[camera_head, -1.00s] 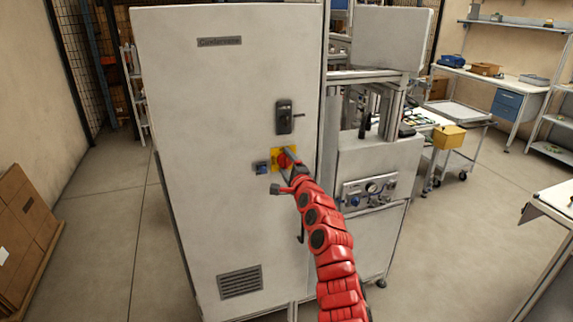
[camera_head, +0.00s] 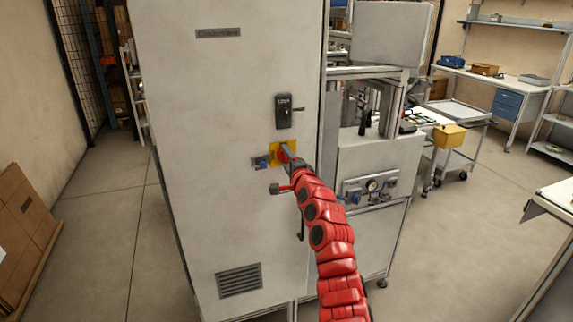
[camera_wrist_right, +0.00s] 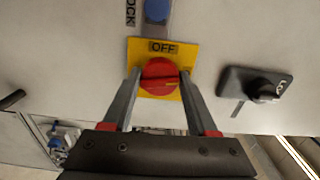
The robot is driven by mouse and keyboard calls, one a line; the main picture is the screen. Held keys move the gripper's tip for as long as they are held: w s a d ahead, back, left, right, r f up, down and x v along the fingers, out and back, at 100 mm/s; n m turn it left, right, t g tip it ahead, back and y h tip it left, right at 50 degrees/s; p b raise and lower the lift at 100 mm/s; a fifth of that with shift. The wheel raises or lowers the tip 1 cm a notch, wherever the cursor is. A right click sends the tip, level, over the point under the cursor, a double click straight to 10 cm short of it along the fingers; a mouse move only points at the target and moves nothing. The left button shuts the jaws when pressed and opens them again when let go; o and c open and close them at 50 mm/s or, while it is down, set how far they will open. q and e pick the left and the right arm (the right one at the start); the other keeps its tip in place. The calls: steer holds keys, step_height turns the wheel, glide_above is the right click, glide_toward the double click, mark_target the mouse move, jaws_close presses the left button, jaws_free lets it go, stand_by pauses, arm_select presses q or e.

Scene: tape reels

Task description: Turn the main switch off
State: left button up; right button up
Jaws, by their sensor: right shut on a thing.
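The main switch is a red rotary knob (camera_wrist_right: 160,77) on a yellow plate (camera_wrist_right: 189,55) fixed to the front of a tall grey cabinet (camera_head: 215,130). In the right wrist view an OFF label shows on the plate, just above the knob. My right gripper (camera_head: 289,158) reaches the knob from the front. Its two fingers lie on either side of the knob in the right wrist view (camera_wrist_right: 158,78), shut on it. In the head view the fingers and wrist partly hide the knob. My left gripper is not in view.
A machine with a gauge panel (camera_head: 370,187) stands right of the cabinet. Open floor (camera_head: 450,240) lies farther right. Cardboard boxes (camera_head: 25,215) stand at the left.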

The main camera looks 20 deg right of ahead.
steer(key=n+b, duration=0.3)
steer(key=b, duration=0.1)
steer(key=n+b, duration=0.3)
steer(key=b, duration=0.1)
steer(key=n+b, duration=0.4)
steer(key=shift+f, duration=0.35)
steer(key=shift+n+b, duration=1.15)
steer(key=shift+n, duration=0.05)
steer(key=shift+r+n+b, duration=0.1)
steer(key=shift+n+b, duration=0.7)
steer(key=shift+n, duration=0.6)
steer(key=o, duration=1.4)
steer(key=shift+r, duration=0.1)
steer(key=shift+s, duration=0.1)
